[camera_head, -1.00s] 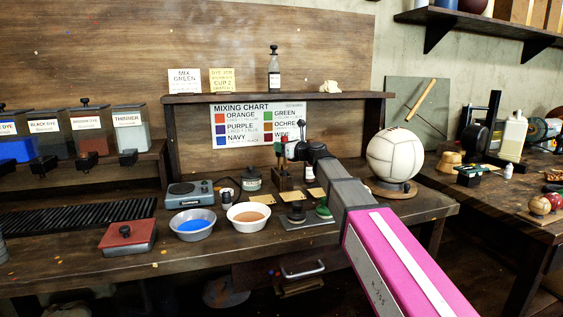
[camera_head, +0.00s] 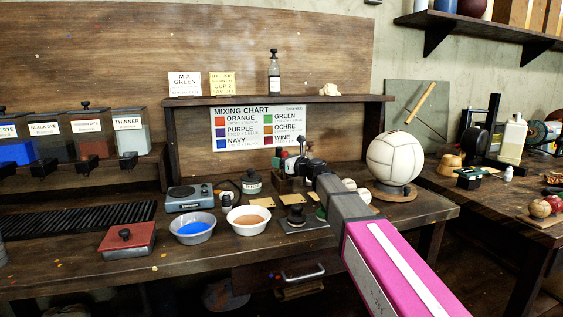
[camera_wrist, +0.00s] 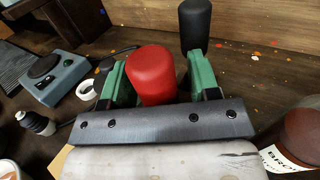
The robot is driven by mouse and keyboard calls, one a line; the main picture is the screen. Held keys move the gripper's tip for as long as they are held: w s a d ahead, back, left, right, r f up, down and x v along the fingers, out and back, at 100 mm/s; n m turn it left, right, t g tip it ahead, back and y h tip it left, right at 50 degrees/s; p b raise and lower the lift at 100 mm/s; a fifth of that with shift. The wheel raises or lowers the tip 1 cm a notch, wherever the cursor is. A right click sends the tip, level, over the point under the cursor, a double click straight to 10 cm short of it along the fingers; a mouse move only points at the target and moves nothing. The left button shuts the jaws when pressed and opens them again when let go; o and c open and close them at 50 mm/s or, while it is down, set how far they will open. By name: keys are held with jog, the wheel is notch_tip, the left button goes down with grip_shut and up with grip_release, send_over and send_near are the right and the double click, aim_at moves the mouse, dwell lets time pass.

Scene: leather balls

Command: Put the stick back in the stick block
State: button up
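A stick with a rounded red top (camera_wrist: 151,72) stands between the green fingers of my gripper (camera_wrist: 160,85) in the wrist view. A narrow dark gap shows between it and the right finger; its lower end is hidden behind the gripper body. A black-topped stick (camera_wrist: 195,24) stands just behind it, nearer the board. In the head view, the wooden stick block (camera_head: 285,184) sits on the bench near the back shelf, partly hidden by my gripper (camera_head: 308,167). A black top (camera_head: 300,139) rises above it. I cannot see whether the red stick is seated in the block.
A grey scale (camera_head: 190,196), a blue-filled bowl (camera_head: 193,228), an orange-brown bowl (camera_head: 248,218) and a dark lidded jar (camera_head: 251,183) stand left of the block. A white ball (camera_head: 395,160) on a stand is at right. A brown-labelled bottle (camera_wrist: 300,135) is close at the wrist view's right.

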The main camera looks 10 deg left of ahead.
jog(key=v, duration=1.2)
jog(key=shift+r, duration=0.15)
